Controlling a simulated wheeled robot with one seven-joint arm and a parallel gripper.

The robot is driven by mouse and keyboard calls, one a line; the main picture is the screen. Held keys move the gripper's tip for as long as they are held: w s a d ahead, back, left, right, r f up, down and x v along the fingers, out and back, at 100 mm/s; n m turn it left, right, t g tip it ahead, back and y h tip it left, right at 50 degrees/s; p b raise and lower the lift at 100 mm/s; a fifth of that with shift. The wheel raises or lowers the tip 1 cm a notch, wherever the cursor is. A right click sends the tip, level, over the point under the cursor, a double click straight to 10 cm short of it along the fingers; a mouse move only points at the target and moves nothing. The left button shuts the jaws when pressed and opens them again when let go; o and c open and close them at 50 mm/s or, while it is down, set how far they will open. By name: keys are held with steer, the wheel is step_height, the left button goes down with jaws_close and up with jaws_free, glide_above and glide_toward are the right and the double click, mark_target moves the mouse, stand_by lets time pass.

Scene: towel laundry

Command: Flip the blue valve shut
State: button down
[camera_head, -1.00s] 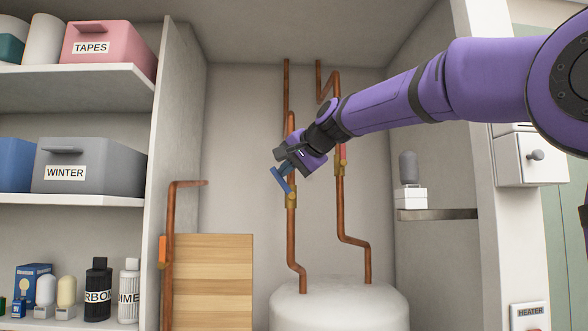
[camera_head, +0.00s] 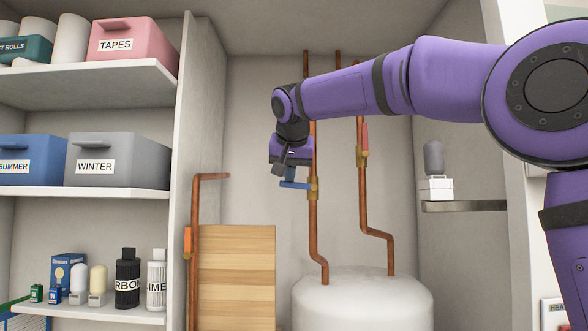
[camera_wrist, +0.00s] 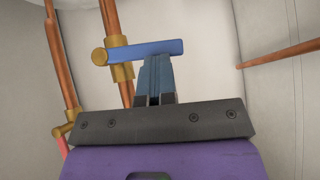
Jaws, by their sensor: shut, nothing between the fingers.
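The blue valve handle (camera_head: 295,185) sticks out to the left from a brass valve body (camera_head: 313,188) on the left copper pipe. It lies about level, crosswise to the pipe. In the wrist view the blue handle (camera_wrist: 150,49) runs across just beyond the fingertips, from the brass body (camera_wrist: 120,62). My gripper (camera_head: 288,176) points down at the handle from above, and its shut fingers (camera_wrist: 156,70) hold nothing. The fingertips look to be at or touching the handle; exact contact is hard to tell.
A red-handled valve (camera_head: 364,138) is on the right copper pipe, close by. A white tank (camera_head: 362,300) stands below. Shelves with bins (camera_head: 118,158) and a wooden board (camera_head: 237,275) are to the left. A small shelf (camera_head: 465,206) is at the right.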

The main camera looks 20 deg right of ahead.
steer(key=shift+a+f, duration=0.15)
steer(key=shift+f, duration=0.15)
stand_by(0.4)
steer(key=shift+r, duration=0.1)
